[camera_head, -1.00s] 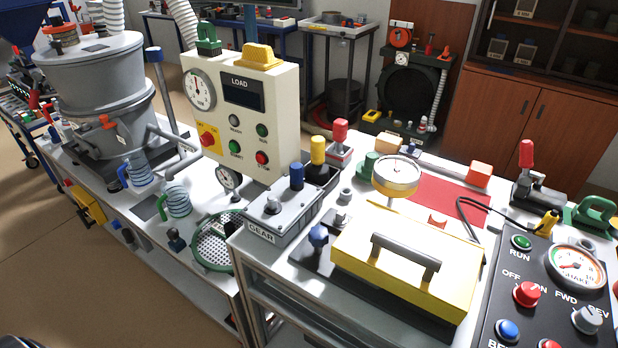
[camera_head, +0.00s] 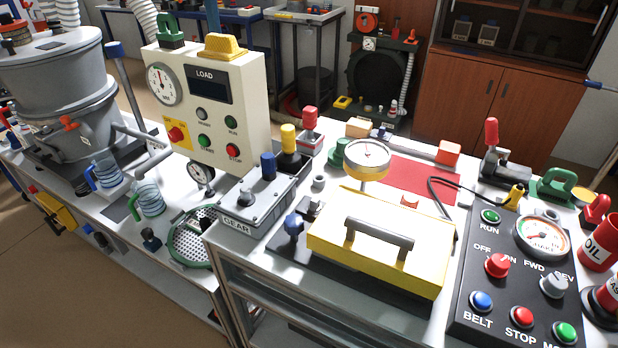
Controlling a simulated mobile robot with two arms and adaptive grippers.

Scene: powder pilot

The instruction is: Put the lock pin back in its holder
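No piece is plainly recognisable as the lock pin or its holder, so I cannot tell which they are. The grey GEAR box (camera_head: 246,208) has a blue-topped lever (camera_head: 268,166). A yellow-topped lever (camera_head: 288,139) and a red-topped one (camera_head: 309,117) stand behind it. Neither of my grippers is in view.
A dark control panel (camera_head: 507,318) with buttons and a gauge is at the front right. A LOAD cabinet (camera_head: 240,120) rises at the left centre. A red mat (camera_head: 418,172) leaves a flat area behind the yellow box.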

